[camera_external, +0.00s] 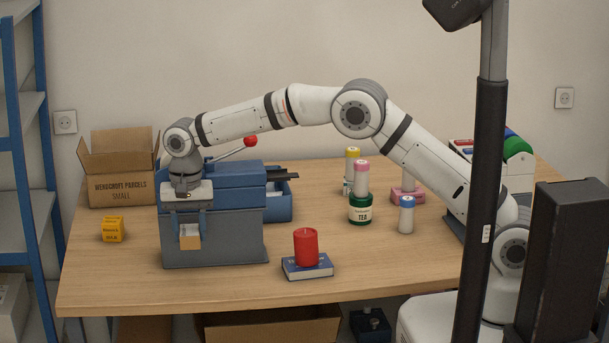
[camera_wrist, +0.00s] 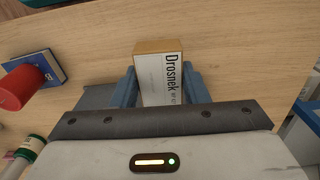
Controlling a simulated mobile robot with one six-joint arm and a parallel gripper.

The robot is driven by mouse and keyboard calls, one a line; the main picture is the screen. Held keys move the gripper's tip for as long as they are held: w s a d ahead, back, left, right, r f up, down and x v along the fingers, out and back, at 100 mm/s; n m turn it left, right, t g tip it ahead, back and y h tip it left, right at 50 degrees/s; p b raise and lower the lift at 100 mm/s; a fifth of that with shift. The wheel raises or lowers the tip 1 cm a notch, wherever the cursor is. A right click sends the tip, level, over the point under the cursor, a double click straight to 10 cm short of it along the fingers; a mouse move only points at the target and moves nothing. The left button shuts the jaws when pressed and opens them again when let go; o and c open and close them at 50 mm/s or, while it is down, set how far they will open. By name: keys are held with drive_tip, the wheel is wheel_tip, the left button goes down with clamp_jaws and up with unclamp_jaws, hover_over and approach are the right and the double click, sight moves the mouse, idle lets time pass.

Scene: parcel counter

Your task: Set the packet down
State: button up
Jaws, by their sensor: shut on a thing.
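The packet (camera_wrist: 159,75) is a small tan box with a white label reading "Drosnek". My gripper (camera_external: 189,230) points down and is shut on it, with a blue finger on each side in the wrist view. In the external view the packet (camera_external: 190,241) hangs below my gripper, in front of the grey lower face of a blue and grey machine (camera_external: 230,245). It looks raised above the wooden table (camera_external: 360,285), but the exact gap cannot be told. The far end of the packet stands clear of the fingers.
A red candle (camera_external: 306,246) stands on a blue book (camera_external: 307,267) to the right. A yellow box (camera_external: 112,229) and an open carton (camera_external: 122,190) are on the left. A green tea tin (camera_external: 360,210) stands among bottles. The table's front edge is clear.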

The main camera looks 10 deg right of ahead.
sight(181, 290)
drive_tip(key=shift+s+a+f, duration=0.1)
drive_tip(key=shift+s+a, duration=0.05)
drive_tip(key=shift+a, duration=0.35)
drive_tip(key=shift+s+a+f, duration=0.1)
drive_tip(key=shift+a, duration=0.35)
wheel_tip(181, 290, down, 10)
drive_tip(key=p, duration=0.2)
drive_tip(key=shift+p, duration=0.3)
drive_tip(key=shift+f, duration=0.15)
drive_tip(key=o, duration=1)
wheel_tip(181, 290, up, 12)
drive_tip(key=shift+r+b, duration=0.25)
drive_tip(key=shift+b, duration=0.8)
